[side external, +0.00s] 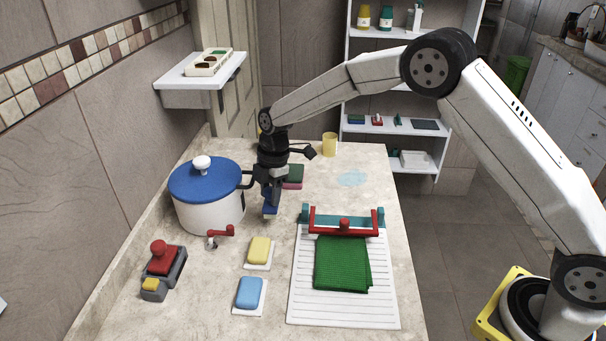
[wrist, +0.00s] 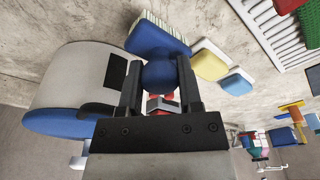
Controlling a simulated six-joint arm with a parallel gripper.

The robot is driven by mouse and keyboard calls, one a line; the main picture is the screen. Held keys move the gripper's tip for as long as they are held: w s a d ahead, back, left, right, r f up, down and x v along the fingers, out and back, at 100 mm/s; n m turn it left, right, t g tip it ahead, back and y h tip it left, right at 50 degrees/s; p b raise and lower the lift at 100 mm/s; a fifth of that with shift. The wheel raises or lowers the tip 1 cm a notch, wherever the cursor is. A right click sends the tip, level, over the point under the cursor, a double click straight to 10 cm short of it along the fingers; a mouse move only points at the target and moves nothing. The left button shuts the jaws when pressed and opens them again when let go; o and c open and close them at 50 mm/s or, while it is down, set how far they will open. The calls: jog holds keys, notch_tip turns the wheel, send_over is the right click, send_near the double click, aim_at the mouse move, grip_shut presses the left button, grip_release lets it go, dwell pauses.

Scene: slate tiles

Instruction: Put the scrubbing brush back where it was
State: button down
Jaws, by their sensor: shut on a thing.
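The scrubbing brush (wrist: 157,38) has a blue body with pale bristles along one edge and a round blue grip. My gripper (wrist: 160,78) is shut on that grip, with one finger on each side. In the side external view the blue brush (side external: 270,209) hangs below my gripper (side external: 271,188), just right of the big pot. I cannot tell if the bristles touch the worktop. A pale blue wet-looking patch (side external: 352,178) lies on the bare worktop to the right, apart from the brush.
A white pot with a blue lid (side external: 206,180) stands close left. A green and pink block (side external: 293,176) is behind the gripper. Yellow (side external: 260,250) and blue (side external: 249,292) sponges lie in front. A ribbed white board (side external: 305,290) holds a green cloth (side external: 342,264). A yellow cup (side external: 329,145) stands behind.

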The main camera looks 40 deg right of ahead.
jog(key=shift+w+f, duration=0.1)
jog(key=shift+f, duration=1.5)
jog(key=shift+f, duration=0.15)
jog(key=shift+c, duration=1.4)
grip_release()
notch_tip(320, 180, up, 12)
jog(key=d, duration=0.1)
jog(key=shift+d, duration=0.4)
jog(key=shift+d, duration=0.1)
jog(key=s+d+f+m+t, duration=0.1)
jog(key=s+d+m, duration=0.2)
jog(key=s+m, duration=0.3)
jog(key=s+d+f+m+h, duration=0.1)
jog(key=s+d+f+m, duration=0.1)
jog(key=s+m, duration=0.4)
jog(key=s+d+f+m+t, duration=0.1)
jog(key=s+d+m, duration=0.3)
jog(key=s, duration=1)
jog(key=shift+s+d+f+m+t+h, duration=0.15)
jog(key=shift+s+f+m+t+h, duration=0.2)
jog(key=shift+m, duration=0.65)
